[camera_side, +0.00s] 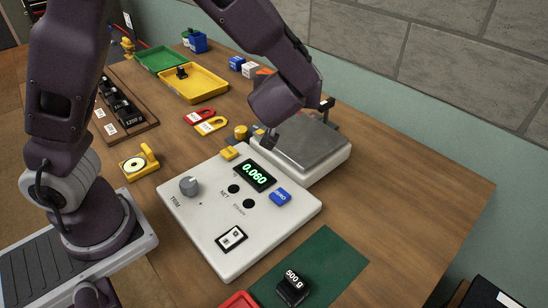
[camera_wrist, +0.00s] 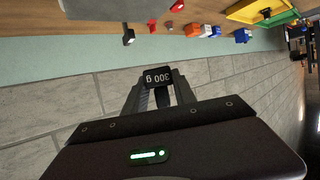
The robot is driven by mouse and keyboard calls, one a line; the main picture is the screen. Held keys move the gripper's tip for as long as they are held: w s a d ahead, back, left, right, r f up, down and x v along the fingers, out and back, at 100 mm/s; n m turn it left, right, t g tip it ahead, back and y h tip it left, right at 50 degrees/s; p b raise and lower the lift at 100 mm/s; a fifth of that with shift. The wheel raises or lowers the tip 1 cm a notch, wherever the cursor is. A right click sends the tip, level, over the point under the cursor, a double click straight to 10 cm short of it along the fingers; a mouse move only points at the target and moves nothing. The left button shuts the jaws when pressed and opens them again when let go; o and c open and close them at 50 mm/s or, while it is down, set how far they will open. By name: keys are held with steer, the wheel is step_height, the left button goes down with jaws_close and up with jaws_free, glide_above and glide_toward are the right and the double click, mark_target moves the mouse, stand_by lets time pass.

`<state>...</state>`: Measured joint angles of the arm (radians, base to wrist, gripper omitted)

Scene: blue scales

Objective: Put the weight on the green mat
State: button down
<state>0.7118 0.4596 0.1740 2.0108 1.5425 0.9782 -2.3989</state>
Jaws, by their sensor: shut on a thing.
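My gripper (camera_wrist: 160,92) is shut on a black weight marked 300 g (camera_wrist: 158,76), seen between the fingers in the wrist view. In the side view my arm's end hangs over the far side of the table, by the scale's grey pan (camera_side: 312,142); the held weight is not clear there. The green mat (camera_side: 335,252) lies flat at the near right, well away from my gripper. A black 500 g weight (camera_side: 292,288) stands on the mat.
The white scale console (camera_side: 215,225), its display reading 0.060, lies between the pan and the mat. A red thing (camera_side: 240,300) is by the mat's near left. Green (camera_side: 150,52) and yellow (camera_side: 205,95) trays and a weight rack (camera_side: 150,125) stand farther back. Table right of the pan is clear.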

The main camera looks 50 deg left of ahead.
steer(key=s+d+f+m+t+h, duration=0.1)
steer(key=s+d+m+t+h, duration=0.1)
steer(key=s+d+m+h, duration=0.15)
steer(key=a, duration=0.7)
steer(key=n+g+y, duration=0.8)
steer(key=n, duration=0.2)
glide_above(302, 136)
step_height(302, 136, down, 10)
steer(key=shift+f, duration=0.2)
steer(key=shift+f, duration=0.1)
steer(key=c, duration=1)
jaws_free()
